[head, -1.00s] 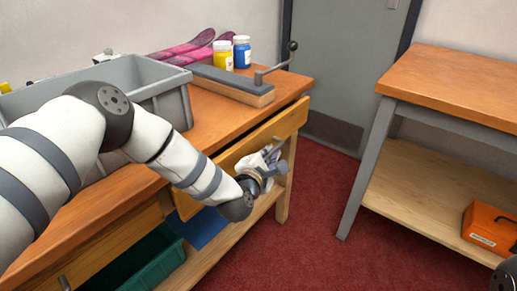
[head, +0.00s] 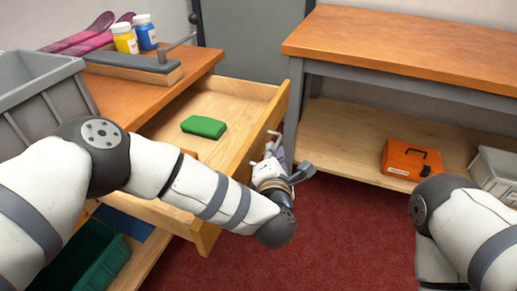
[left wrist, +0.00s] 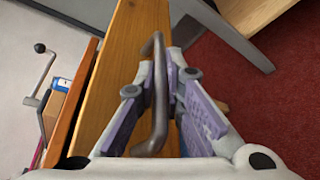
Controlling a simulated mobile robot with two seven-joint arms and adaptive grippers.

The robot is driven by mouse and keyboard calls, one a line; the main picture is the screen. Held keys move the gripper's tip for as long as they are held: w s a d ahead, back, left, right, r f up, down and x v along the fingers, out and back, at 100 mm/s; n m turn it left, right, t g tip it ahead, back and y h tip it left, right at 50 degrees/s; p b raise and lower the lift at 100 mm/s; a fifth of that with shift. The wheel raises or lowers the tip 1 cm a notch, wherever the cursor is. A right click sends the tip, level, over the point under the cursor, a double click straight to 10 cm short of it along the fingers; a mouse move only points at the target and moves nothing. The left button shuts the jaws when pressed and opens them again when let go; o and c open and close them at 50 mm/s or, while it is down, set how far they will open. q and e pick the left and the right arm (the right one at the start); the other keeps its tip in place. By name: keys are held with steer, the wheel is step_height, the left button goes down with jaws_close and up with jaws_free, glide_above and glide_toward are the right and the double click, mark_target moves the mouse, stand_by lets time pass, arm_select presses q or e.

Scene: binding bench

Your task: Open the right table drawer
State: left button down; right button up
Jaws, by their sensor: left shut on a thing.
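The right table drawer (head: 212,105) is pulled well out from the wooden bench in the head view. A green block (head: 204,127) lies inside it, and an orange-brown thing beside it is partly hidden by my left arm. My left gripper (head: 270,158) is at the outer side of the drawer front (head: 262,120). In the left wrist view the two purple-padded fingers of my left gripper (left wrist: 165,98) are closed around the grey bar handle (left wrist: 158,127). The handle's ends show beyond the fingers. My right arm shows at the right edge of the head view, but its gripper is out of view.
A grey bin (head: 38,105), jars (head: 146,32) and a crank device (head: 135,68) stand on the bench top. A second table (head: 400,45) at the right holds an orange case (head: 410,160) and a grey box (head: 497,172) on its shelf. Red carpet lies between them.

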arm_select(q)
steer(key=shift+s+d, duration=0.3)
steer(key=shift+d, duration=0.6)
arm_select(e)
steer(key=shift+s+d, duration=0.15)
steer(key=shift+d, duration=0.15)
arm_select(q)
steer(key=c, duration=1.7)
jaws_free()
steer(key=v, duration=1.2)
